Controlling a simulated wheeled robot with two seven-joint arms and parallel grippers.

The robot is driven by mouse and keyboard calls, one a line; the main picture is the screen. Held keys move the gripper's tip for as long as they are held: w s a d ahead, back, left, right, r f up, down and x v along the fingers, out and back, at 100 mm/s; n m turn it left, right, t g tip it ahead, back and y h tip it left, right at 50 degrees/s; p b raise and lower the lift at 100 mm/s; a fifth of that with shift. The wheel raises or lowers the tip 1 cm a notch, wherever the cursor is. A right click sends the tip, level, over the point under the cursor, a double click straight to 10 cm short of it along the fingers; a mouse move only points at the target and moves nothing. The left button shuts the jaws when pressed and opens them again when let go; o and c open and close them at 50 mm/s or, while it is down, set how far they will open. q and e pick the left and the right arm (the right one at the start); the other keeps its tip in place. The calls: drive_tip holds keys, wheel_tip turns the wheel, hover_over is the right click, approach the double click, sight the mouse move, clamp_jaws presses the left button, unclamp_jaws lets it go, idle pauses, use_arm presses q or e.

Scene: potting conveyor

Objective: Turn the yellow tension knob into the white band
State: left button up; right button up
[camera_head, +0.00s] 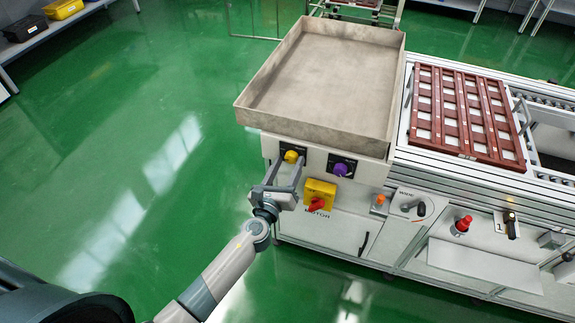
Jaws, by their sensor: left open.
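The yellow tension knob (291,157) sits on a dark plate on the front of the machine, below the grey tray. My left gripper (283,173) is at the knob, with its open fingers reaching up on either side of it. Whether the fingers touch the knob cannot be told. The white band around the knob is too small to make out, so the knob's setting cannot be read. My right gripper is not in view.
A purple knob (340,169) sits to the right of the yellow one. A yellow box with a red motor switch (318,204) is just below. The beige tray (376,132) overhangs the knobs. A brown rack (468,149) lies on the conveyor. Green floor is clear at left.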

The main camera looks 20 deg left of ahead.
use_arm(q)
drive_tip(key=c, duration=1.1)
drive_tip(key=shift+o, duration=0.2)
drive_tip(key=shift+n, duration=0.3)
